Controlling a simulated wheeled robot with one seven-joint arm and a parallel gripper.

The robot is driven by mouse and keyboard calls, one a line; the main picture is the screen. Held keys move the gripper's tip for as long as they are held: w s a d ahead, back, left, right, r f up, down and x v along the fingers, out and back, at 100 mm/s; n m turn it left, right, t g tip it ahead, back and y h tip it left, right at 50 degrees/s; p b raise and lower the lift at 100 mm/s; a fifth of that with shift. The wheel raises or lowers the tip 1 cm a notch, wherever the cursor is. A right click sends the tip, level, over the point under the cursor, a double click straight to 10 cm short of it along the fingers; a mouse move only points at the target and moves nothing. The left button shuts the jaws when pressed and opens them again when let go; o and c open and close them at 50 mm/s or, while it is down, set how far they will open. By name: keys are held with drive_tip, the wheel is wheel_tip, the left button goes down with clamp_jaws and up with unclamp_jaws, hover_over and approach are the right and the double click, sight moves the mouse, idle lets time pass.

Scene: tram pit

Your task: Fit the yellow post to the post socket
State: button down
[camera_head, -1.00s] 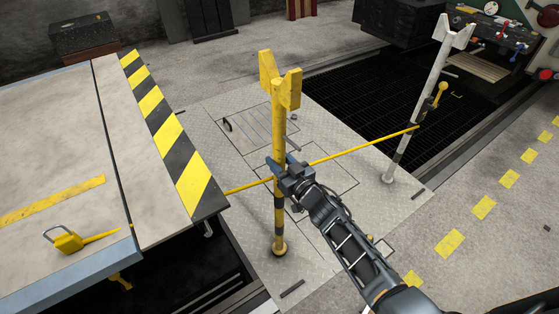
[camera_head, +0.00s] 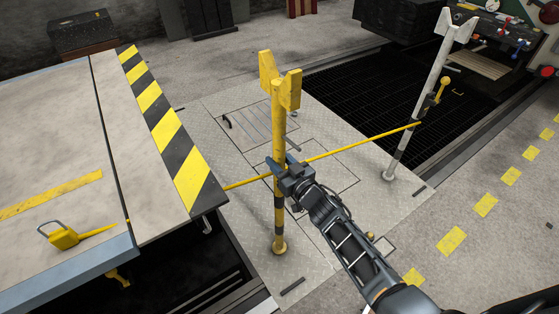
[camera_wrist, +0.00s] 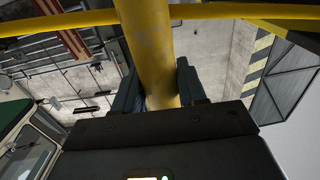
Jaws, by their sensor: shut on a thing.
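The yellow post (camera_head: 279,132) stands upright in the head view, with a forked top and a dark band low down. Its round foot is over the metal plate near the pit edge; the socket cannot be made out beneath it. My gripper (camera_head: 283,170) is shut on the post at about mid-height, coming from the lower right. In the wrist view the post (camera_wrist: 148,45) runs up between the dark jaws (camera_wrist: 160,90). A thin yellow bar (camera_head: 345,151) runs from the post to the white post on the right.
The white forked post (camera_head: 422,100) stands on the plate at right. A platform with a striped edge (camera_head: 170,125) lies left, bearing a yellow padlock-like tag (camera_head: 65,238). Dark openings lie below the platform and under the grating (camera_head: 375,90).

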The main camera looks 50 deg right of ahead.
drive_tip(key=c, duration=0.9)
unclamp_jaws()
drive_tip(key=shift+r, duration=0.15)
drive_tip(key=o, duration=0.4)
drive_tip(key=shift+c, duration=0.2)
drive_tip(key=shift+o, duration=0.4)
drive_tip(key=shift+f, duration=0.3)
drive_tip(key=o, duration=0.4)
drive_tip(key=shift+r, duration=0.1)
